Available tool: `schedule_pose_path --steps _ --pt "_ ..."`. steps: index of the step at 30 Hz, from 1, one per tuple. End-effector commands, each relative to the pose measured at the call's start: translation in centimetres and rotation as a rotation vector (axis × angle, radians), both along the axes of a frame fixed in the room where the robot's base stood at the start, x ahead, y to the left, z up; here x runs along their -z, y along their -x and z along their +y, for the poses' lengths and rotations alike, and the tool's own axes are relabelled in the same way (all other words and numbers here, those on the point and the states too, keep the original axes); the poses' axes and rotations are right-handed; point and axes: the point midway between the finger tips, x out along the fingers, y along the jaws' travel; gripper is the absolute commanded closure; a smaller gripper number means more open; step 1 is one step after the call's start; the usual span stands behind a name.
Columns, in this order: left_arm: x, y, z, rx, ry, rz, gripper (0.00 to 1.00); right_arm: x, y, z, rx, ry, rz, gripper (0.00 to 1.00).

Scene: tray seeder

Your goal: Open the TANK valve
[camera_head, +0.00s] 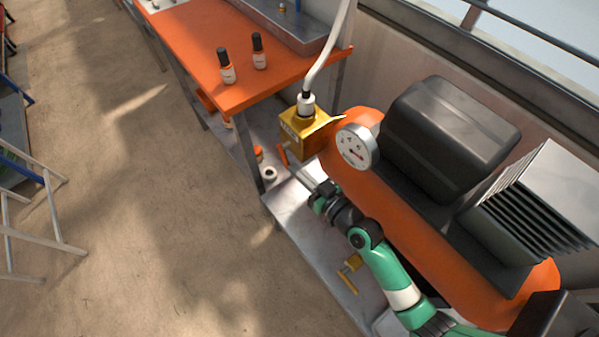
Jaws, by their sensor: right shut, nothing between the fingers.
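A smaller yellow fitting with a handle (350,270) is low beside the tank, left of my right arm. My left gripper is not in view.
A round gauge (357,147) and a black motor housing (452,137) sit on the tank. A pale hose (327,58) rises from the valve block. An orange table (205,65) with two bottles stands behind. Open floor (140,190) lies to the left.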

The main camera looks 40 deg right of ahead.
Motion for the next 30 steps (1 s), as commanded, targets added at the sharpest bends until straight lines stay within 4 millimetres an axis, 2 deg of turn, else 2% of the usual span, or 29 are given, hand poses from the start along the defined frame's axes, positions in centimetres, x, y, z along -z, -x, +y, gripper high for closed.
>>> schedule_pose_path --steps 3,5,6,8,16,20,30 --pt "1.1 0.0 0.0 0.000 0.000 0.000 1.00 1.0 -0.3 0.0 0.000 -0.001 0.001 1.00" --pt "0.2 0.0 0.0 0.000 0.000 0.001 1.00 0.8 -0.4 0.3 0.003 -0.002 0.006 1.00" --pt "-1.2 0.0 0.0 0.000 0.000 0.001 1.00 0.4 -0.6 0.8 0.008 -0.006 0.012 1.00" --pt "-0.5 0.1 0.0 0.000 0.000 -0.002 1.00 1.3 -0.6 0.7 0.012 -0.005 0.008 1.00" --pt "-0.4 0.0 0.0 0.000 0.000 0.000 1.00 1.2 0.0 0.6 0.013 -0.006 0.007 1.00" --pt "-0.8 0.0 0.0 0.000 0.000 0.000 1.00 0.9 1.9 0.4 0.015 -0.006 0.008 1.00" --pt "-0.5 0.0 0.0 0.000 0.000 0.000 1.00 0.2 8.9 -0.2 0.015 -0.004 0.007 1.00"
